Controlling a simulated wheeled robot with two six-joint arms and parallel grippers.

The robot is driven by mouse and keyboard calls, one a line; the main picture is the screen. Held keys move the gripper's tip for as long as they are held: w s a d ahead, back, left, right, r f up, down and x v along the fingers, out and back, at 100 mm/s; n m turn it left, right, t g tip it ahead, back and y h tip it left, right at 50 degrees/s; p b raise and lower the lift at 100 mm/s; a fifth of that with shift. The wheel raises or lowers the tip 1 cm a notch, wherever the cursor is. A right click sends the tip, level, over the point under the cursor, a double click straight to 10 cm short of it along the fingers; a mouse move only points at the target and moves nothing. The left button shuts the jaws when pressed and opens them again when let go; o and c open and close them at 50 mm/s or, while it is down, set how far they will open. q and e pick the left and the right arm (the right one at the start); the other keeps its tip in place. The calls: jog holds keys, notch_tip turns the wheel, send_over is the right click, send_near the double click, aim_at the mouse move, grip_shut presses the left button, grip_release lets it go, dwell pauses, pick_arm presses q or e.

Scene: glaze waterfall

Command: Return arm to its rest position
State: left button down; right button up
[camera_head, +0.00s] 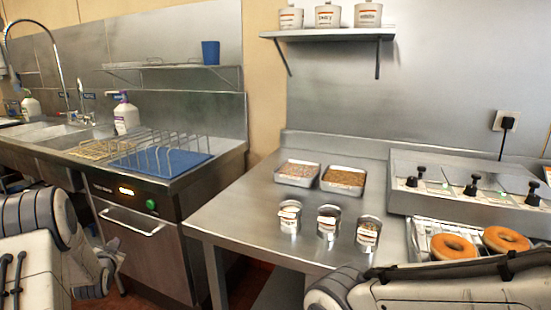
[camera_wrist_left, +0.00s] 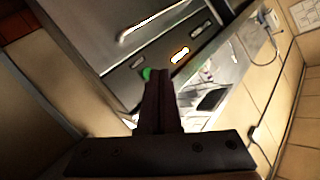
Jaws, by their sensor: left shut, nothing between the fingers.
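My left arm comes in at the lower left of the head view. Its gripper (camera_head: 112,258) is low in front of the dishwasher, clear of the counter and touching nothing that I can see. In the left wrist view the two dark fingers (camera_wrist_left: 157,78) are together, with nothing between them. My right arm lies across the lower right corner of the head view, in front of the steel table. The right gripper's fingers are not visible.
The steel table (camera_head: 235,215) holds two trays of toppings (camera_head: 297,173) and three metal canisters (camera_head: 327,222). Two donuts (camera_head: 453,247) sit on a rack at right by the fryer (camera_head: 460,187). The dishwasher (camera_head: 150,240) stands left, under a dish rack (camera_head: 160,155).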

pick_arm(q)
jog(key=s+d+r+n+g+h, duration=0.1)
jog(key=s+d+g+h, duration=0.3)
jog(key=d, duration=0.6)
jog(key=s+d+n+g, duration=0.1)
jog(key=s+d+g, duration=0.1)
jog(key=s+d, duration=0.6)
jog(key=s+d+r+m+g+h, duration=0.1)
jog(key=s+d+r+m+g, duration=0.25)
jog(key=s+d, duration=1.05)
jog(key=s+d+r+m+g+h, duration=0.1)
jog(key=s+d+r+m+g, duration=0.3)
jog(key=s+d, duration=1.05)
notch_tip(320, 180, up, 14)
jog(key=s+a+p, duration=0.1)
jog(key=a+p, duration=0.1)
jog(key=p, duration=1.4)
jog(key=shift+s+n, duration=0.35)
jog(key=shift+a+g, duration=0.1)
jog(key=shift+g, duration=0.15)
